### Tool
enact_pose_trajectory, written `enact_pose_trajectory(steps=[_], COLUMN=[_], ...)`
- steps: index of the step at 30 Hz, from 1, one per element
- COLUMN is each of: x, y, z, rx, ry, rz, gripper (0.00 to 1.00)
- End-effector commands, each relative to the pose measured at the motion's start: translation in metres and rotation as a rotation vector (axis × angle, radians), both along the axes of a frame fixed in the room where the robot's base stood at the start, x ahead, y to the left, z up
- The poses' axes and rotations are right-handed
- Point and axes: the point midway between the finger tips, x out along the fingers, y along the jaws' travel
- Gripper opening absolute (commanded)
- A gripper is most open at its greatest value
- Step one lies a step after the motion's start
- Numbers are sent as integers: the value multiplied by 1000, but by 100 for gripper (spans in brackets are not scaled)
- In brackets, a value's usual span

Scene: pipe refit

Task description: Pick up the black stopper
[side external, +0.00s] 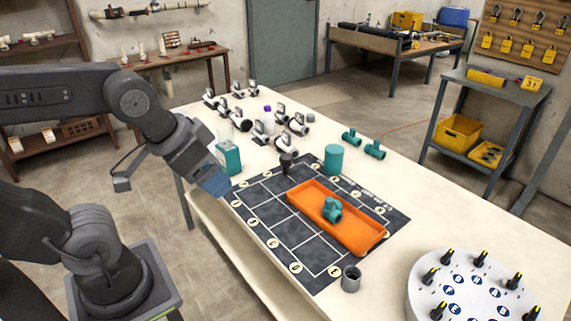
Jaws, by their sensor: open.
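A small black stopper (287,163) stands upright near the far edge of the dark printed mat (262,196). My gripper (217,186) hangs over the mat's left edge, to the left of the stopper and apart from it. Its jaws are small and partly hidden by the wrist; they are open, and I see nothing held in them.
An orange tray (370,240) on the mat holds a teal pipe fitting (332,209). A teal box (229,157), a teal cylinder (333,158) and several white fittings stand behind. A grey cup (351,278) and a white disc (420,270) with black knobs are nearer.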

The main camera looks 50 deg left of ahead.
Motion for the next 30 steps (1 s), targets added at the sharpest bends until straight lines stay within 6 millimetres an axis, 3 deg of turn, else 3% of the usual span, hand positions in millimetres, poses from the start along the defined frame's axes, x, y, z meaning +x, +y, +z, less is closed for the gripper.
enact_pose_trajectory(steps=[7,11,14,20,26,30], x=[2,20,51,132,209,256], y=[0,6,16,53,105,148], z=[1,6,11,9,-19,-54], rx=[0,-1,-2,-4,-10,-15], ry=[1,10,21,43,63,78], rz=[2,29,71,174,277,347], gripper=[73,73,73,73,73,73])
